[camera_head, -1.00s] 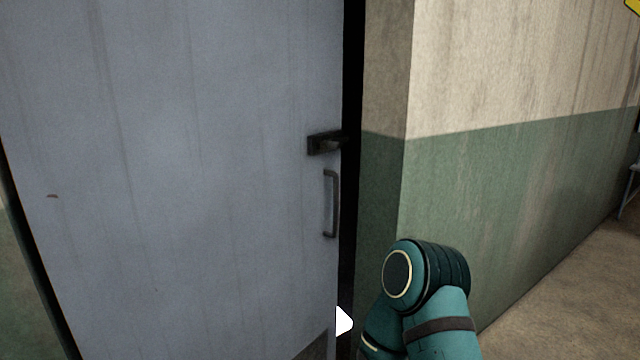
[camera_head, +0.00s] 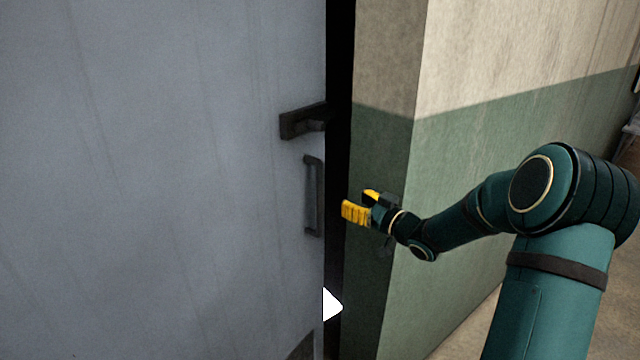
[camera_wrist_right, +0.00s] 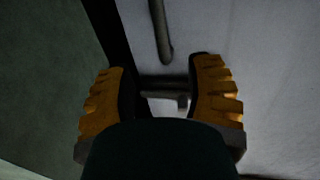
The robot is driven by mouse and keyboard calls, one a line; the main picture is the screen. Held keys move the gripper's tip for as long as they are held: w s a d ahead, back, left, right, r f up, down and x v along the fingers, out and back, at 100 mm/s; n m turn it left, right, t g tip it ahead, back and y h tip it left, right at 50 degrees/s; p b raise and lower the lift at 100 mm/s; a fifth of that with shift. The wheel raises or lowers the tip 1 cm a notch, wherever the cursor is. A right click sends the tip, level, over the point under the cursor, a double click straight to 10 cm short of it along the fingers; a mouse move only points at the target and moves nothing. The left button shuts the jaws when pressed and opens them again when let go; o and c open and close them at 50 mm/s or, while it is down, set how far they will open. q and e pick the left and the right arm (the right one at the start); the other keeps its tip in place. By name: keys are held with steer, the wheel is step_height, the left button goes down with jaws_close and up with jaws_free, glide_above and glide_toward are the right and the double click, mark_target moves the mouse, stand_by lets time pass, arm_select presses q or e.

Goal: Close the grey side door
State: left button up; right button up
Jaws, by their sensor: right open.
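The grey side door (camera_head: 160,180) fills the left of the head view, with a dark gap between its right edge and the wall. It has a dark lever handle (camera_head: 303,121) and below it a vertical pull handle (camera_head: 313,195). My right gripper (camera_head: 357,205), with yellow fingers, is open and empty just right of the pull handle, in front of the gap. In the right wrist view the open fingers (camera_wrist_right: 160,95) have the lever handle (camera_wrist_right: 165,88) showing between them and the pull handle (camera_wrist_right: 160,30) beyond; contact cannot be told. My left gripper is out of view.
A wall corner (camera_head: 385,170), beige above and green below, stands right of the dark gap (camera_head: 340,120). A white arrow-shaped patch (camera_head: 332,304) shows low at the door's edge. Brown floor lies at the lower right.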

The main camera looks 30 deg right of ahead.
mark_target(322, 185)
steer(key=w, duration=0.4)
steer(key=w+a, duration=0.1)
steer(key=w, duration=0.4)
steer(key=w+a+b, duration=0.1)
steer(key=w, duration=0.3)
steer(key=shift+w+a, duration=0.15)
steer(key=shift+a, duration=0.1)
steer(key=shift+c, duration=0.3)
jaws_close()
